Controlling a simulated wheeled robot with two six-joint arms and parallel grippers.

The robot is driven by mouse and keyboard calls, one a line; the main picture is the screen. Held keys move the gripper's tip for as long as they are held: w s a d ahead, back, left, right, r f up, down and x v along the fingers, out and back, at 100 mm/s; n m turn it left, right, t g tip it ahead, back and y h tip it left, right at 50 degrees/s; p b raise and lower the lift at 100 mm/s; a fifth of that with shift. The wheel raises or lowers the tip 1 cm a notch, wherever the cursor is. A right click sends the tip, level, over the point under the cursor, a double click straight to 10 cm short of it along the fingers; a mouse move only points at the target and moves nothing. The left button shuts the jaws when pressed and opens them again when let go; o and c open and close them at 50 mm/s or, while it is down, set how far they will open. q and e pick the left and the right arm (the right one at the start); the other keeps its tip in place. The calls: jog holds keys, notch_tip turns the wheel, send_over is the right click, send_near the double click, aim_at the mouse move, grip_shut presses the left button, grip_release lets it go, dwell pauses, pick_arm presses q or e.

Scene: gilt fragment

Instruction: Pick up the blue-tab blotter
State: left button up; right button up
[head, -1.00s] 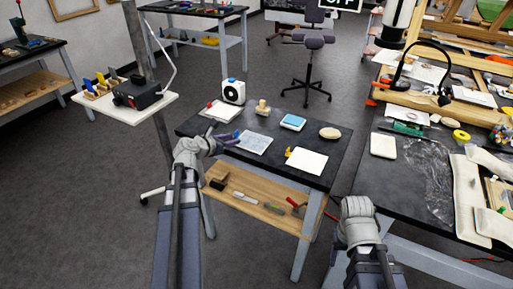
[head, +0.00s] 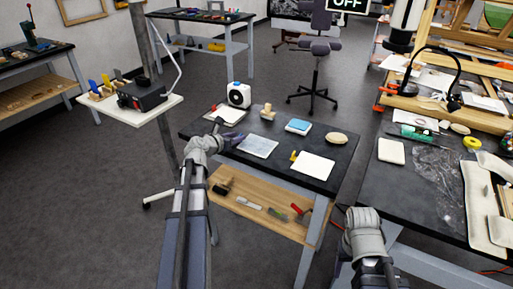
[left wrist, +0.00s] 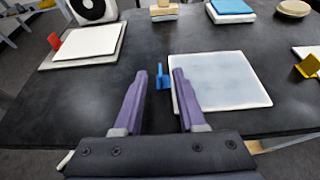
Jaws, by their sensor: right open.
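The blue-tab blotter (left wrist: 222,82) is a pale blue-white sheet lying flat on the dark table, and it also shows in the head view (head: 259,146). Its blue tab (left wrist: 163,81) stands at its left edge. In the left wrist view my left gripper (left wrist: 166,72) is open, with the tab seen in the gap between its purple fingers. The right finger overlaps the sheet's left edge in the picture; I cannot tell whether it touches. My right gripper (head: 361,220) is off to the right, away from the blotter, with its fingers mostly hidden.
A red-tab white sheet (left wrist: 88,41) lies to the left. A yellow-tab white sheet (head: 313,166) lies to the right. Behind are a white boxy device (head: 239,95), a wooden block (head: 267,112), a blue-topped pad (head: 298,126) and a round tan disc (head: 337,138).

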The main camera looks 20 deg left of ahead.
pick_arm(q)
jog(key=x, duration=0.2)
jog(key=shift+w+f+b, duration=0.15)
jog(key=shift+w+b, duration=0.1)
jog(key=shift+b, duration=0.05)
jog(key=shift+c, duration=0.2)
grip_shut()
